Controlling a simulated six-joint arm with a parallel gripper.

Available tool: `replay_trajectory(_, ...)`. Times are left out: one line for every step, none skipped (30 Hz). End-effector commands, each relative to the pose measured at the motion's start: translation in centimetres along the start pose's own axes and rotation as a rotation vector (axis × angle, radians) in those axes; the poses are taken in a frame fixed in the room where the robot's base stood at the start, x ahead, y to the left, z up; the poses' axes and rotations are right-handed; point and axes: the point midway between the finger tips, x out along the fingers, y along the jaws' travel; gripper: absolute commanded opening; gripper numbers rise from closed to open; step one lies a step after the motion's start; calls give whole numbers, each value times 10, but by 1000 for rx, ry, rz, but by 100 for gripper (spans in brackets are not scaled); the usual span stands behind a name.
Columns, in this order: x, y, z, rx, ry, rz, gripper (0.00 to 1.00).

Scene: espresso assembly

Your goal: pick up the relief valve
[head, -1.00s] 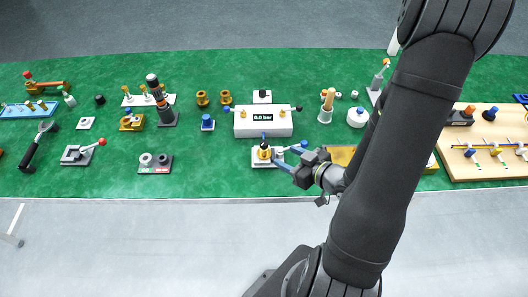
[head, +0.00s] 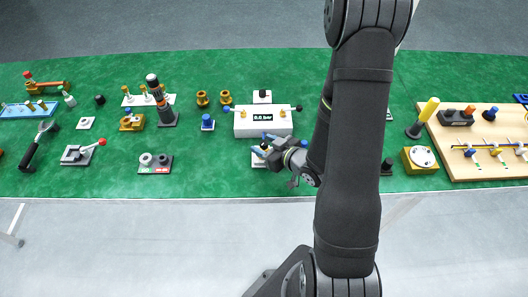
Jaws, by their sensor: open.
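I cannot tell for certain which part is the relief valve. My gripper (head: 262,149) is open over the white-based fixture (head: 254,163) in front of the white box with the display. Its blue fingers are spread around a small dark-topped part on that fixture. The gripper body hides most of that part, and I cannot tell whether the fingers touch it. Only the left edge of the fixture shows clearly.
The white display box (head: 263,121) stands just behind my gripper. A brass block with a white disc (head: 420,160) is at right.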

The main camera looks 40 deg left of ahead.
Motion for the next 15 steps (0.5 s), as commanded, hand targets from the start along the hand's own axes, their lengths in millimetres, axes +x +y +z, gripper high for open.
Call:
replay_trajectory(7,-1,-1,-1,0,-4,50)
replay_trajectory(12,-1,0,-2,-1,-4,50)
replay_trajectory(16,0,0,-1,-2,-2,50)
replay_trajectory(19,-1,0,0,-2,-2,50)
replay_trajectory(21,-1,0,0,-3,-3,50)
replay_trajectory(23,-1,0,1,-3,-2,50)
replay_trajectory(24,0,0,1,-2,-2,50)
replay_trajectory(25,0,0,1,-2,-1,50)
replay_trajectory(25,0,0,1,-2,-1,50)
replay_trajectory(25,0,0,1,-2,0,50)
replay_trajectory(25,0,0,1,-2,0,50)
replay_trajectory(25,0,0,1,-2,0,50)
replay_trajectory(25,0,0,1,-2,0,50)
replay_trajectory(25,0,0,1,-2,0,50)
replay_trajectory(25,0,0,1,-2,0,42)
